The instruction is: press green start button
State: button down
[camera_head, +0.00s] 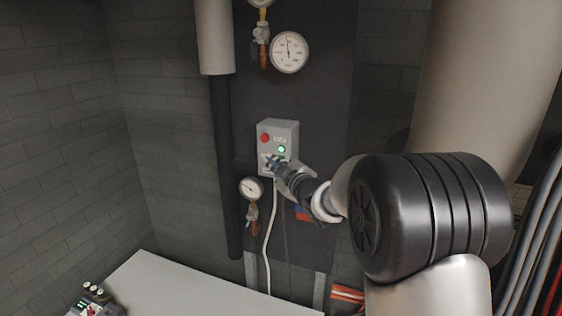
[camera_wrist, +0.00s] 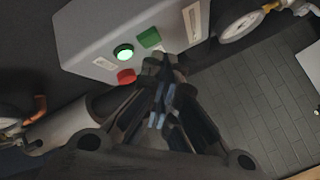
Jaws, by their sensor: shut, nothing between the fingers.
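A grey control box (camera_head: 283,131) is mounted on the dark wall panel; it also shows in the wrist view (camera_wrist: 92,28). In the wrist view it carries a green button (camera_wrist: 149,37), a lit round green lamp (camera_wrist: 123,52) and a red button (camera_wrist: 126,76). In the head view the red button (camera_head: 265,138) and lit lamp (camera_head: 281,149) show; the green button is not clearly seen near my gripper. My gripper (camera_head: 270,161) is shut and empty in front of the box's lower part. In the wrist view its fingertips (camera_wrist: 162,66) are close to the green button; contact cannot be told.
A pressure gauge (camera_head: 289,52) hangs above the box and another gauge (camera_head: 251,189) sits below left. A white cable (camera_head: 268,245) hangs below the box. A vertical pipe (camera_head: 214,38) runs at left. A light-topped surface (camera_head: 175,288) lies at the lower left.

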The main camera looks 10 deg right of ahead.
jog(key=s+a+b, duration=0.2)
jog(key=s+b, duration=0.1)
jog(key=s, duration=0.1)
jog(key=shift+s+a+b, duration=0.1)
jog(key=shift+a+b, duration=0.2)
jog(key=shift+a, duration=0.1)
dwell(0.4)
jog(key=s+f+m+g+h+b, duration=0.1)
jog(key=s+f+m+g+b, duration=0.3)
jog(key=s+f, duration=0.4)
jog(key=s+f+m+g+h+b, duration=0.1)
jog(key=s+f+m+g+b, duration=0.3)
jog(key=s, duration=1.7)
jog(key=s+d+f+m+g+h+b, duration=0.1)
jog(key=s+f+m+g+b, duration=0.3)
jog(key=s+f, duration=0.9)
jog(key=shift+s+h, duration=0.3)
jog(key=shift+s, duration=0.8)
